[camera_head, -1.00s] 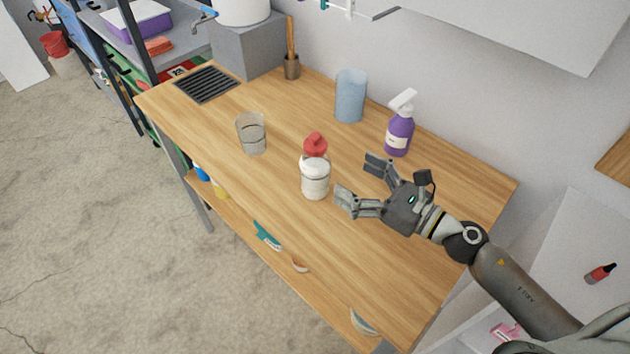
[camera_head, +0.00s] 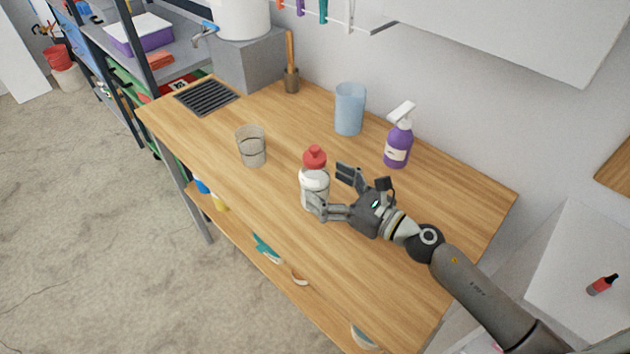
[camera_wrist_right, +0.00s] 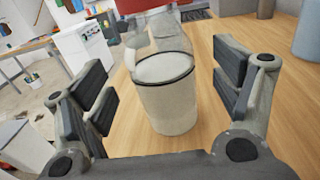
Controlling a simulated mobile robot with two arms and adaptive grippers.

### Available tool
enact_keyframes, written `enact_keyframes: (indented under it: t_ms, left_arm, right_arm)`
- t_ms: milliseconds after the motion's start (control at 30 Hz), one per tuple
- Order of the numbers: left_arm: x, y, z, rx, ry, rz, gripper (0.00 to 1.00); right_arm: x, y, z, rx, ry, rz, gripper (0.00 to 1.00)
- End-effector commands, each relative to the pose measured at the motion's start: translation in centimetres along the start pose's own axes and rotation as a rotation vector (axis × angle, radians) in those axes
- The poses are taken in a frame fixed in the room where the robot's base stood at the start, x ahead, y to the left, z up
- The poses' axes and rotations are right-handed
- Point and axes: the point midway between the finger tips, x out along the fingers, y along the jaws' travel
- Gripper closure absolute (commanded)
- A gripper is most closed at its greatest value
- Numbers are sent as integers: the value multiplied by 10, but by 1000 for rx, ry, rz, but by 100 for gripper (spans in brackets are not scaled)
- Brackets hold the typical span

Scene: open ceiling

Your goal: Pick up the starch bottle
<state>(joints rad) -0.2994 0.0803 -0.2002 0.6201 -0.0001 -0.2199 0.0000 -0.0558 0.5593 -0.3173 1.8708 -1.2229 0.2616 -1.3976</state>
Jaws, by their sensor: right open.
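The starch bottle (camera_head: 314,179) is a clear bottle with white contents and a red cap, upright on the wooden table. My right gripper (camera_head: 331,188) is open beside it, with one finger in front of the bottle's lower part and the other behind to the right. In the right wrist view the bottle (camera_wrist_right: 167,97) stands between the two open fingers of the right gripper (camera_wrist_right: 165,90), with a gap visible on both sides. Its red cap is at the top edge there. My left gripper is not in view.
A clear glass (camera_head: 251,147) stands left of the bottle. A blue tumbler (camera_head: 349,110) and a purple spray bottle (camera_head: 397,146) stand behind it near the wall. The wooden table (camera_head: 400,280) is bare at the front right.

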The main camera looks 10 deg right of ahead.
Motion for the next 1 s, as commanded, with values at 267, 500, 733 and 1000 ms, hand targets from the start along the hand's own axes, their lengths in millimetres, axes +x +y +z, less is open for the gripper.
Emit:
enact_keyframes:
  t_ms: [267,500,733,1000]
  left_arm:
    - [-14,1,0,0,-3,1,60]
    - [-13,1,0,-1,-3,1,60]
    - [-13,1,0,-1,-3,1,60]
    - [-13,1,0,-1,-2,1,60]
  right_arm:
    - [35,-1,0,2,-2,-1,16]
    - [38,-1,-2,1,-1,0,16]
    - [38,-1,-2,1,-1,0,39]
    - [38,-1,-2,1,-1,0,74]
